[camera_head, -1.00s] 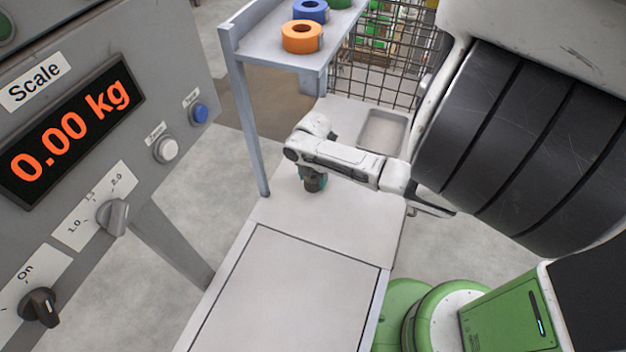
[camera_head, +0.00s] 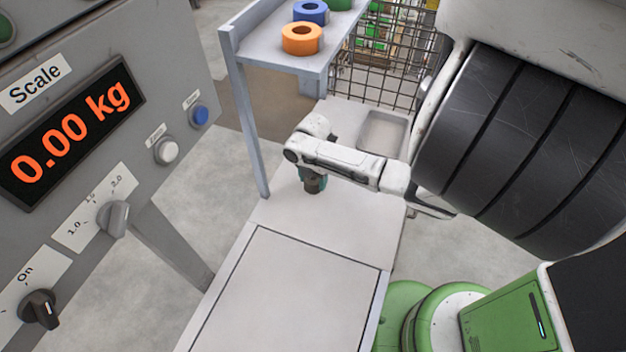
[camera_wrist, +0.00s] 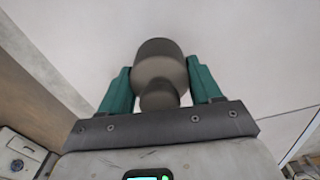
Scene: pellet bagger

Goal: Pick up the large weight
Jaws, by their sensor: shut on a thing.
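The large weight (camera_wrist: 158,62) is a dark grey-brown cylinder with a smaller round knob. In the wrist view it sits between the two teal fingers of my gripper (camera_wrist: 160,85), which are shut on it. In the head view my gripper (camera_head: 313,184) is over the far part of the white bench top (camera_head: 325,220), and the weight is mostly hidden by my wrist and fingers. I cannot tell whether the weight touches the bench top.
A grey panel with a scale display (camera_head: 70,130) reading 0.00 kg stands at the left. A shelf (camera_head: 285,55) holds an orange tape roll (camera_head: 302,38) and a blue one (camera_head: 311,11). A shallow tray (camera_head: 385,132) lies behind my arm. The near bench plate (camera_head: 290,290) is clear.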

